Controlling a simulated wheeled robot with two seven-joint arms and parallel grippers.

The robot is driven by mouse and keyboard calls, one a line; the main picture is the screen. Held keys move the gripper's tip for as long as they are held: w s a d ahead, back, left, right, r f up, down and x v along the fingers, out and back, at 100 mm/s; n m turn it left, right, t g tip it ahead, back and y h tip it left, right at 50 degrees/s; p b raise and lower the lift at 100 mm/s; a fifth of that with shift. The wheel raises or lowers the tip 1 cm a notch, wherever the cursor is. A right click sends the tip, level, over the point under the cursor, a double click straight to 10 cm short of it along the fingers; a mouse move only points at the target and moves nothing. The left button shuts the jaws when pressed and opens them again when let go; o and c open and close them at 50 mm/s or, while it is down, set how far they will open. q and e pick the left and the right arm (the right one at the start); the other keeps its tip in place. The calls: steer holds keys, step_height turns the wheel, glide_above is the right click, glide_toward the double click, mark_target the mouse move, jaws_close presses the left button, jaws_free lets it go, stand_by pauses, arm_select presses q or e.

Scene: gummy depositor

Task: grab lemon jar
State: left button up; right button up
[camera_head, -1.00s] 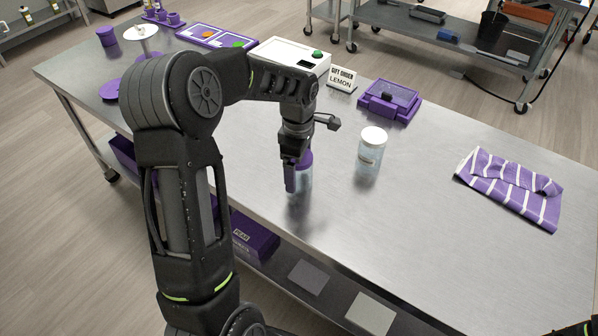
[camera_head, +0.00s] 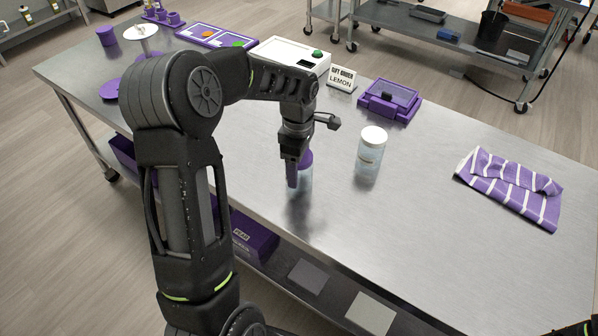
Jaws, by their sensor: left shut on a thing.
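My left gripper (camera_head: 298,170) points down over the near middle part of the steel table and is shut on a clear jar with a purple lid (camera_head: 305,174). The gripper hides part of this jar, and no label on it can be read. I cannot tell whether its base touches the table. A second clear jar with a white lid (camera_head: 370,155) stands upright to the right, apart from the gripper, with a pale label too small to read. A sign (camera_head: 342,79) behind reads "LEMON" on its lower line.
A purple box with a dark top (camera_head: 390,100) and a white device with a green button (camera_head: 291,55) stand at the back of the table (camera_head: 400,240). A striped purple cloth (camera_head: 508,188) lies at the right. The table's front right is clear.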

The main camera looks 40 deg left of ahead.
arm_select(q)
steer(key=c, duration=0.4)
step_height(320, 180, up, 10)
steer(key=shift+r+b, duration=0.1)
steer(key=shift+b, duration=0.3)
stand_by(0.5)
